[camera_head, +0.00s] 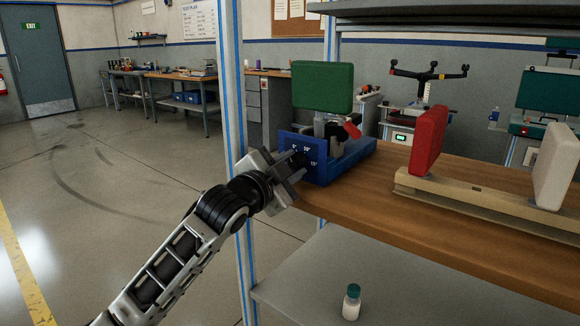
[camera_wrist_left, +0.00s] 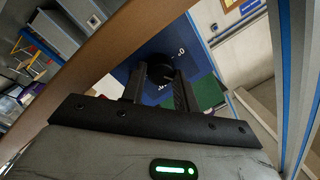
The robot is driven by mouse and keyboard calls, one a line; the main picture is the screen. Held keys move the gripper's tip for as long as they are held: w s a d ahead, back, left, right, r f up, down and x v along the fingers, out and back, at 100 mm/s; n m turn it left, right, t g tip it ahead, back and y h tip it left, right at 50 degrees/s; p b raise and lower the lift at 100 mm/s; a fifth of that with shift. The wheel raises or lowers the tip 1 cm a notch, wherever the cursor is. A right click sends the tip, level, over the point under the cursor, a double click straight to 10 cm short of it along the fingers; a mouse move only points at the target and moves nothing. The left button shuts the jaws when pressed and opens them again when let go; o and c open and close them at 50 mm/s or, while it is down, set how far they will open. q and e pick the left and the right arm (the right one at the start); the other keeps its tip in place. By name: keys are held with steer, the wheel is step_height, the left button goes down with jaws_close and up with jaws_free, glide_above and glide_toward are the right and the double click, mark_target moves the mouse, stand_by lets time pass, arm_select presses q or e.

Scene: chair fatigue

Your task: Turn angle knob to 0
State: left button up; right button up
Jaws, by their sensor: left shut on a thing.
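The blue fixture (camera_head: 340,165) sits at the left end of the wooden workbench, with a green pad (camera_head: 322,87) above it. Its front panel (camera_head: 315,147) carries white angle marks, with a 0 at the upper left in the head view. The dark round angle knob (camera_wrist_left: 153,70) shows between the fingers in the left wrist view. My left gripper (camera_head: 292,166) is at the panel, shut on the knob. The fingers hide part of the knob, and I cannot tell which mark it points to. My right gripper is not in view.
A red pad (camera_head: 428,141) and a white pad (camera_head: 556,167) stand on a beige base (camera_head: 480,200) to the right. A small bottle (camera_head: 351,305) stands on the lower grey shelf. A blue-striped post (camera_head: 232,90) rises beside my left arm. The floor at left is clear.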

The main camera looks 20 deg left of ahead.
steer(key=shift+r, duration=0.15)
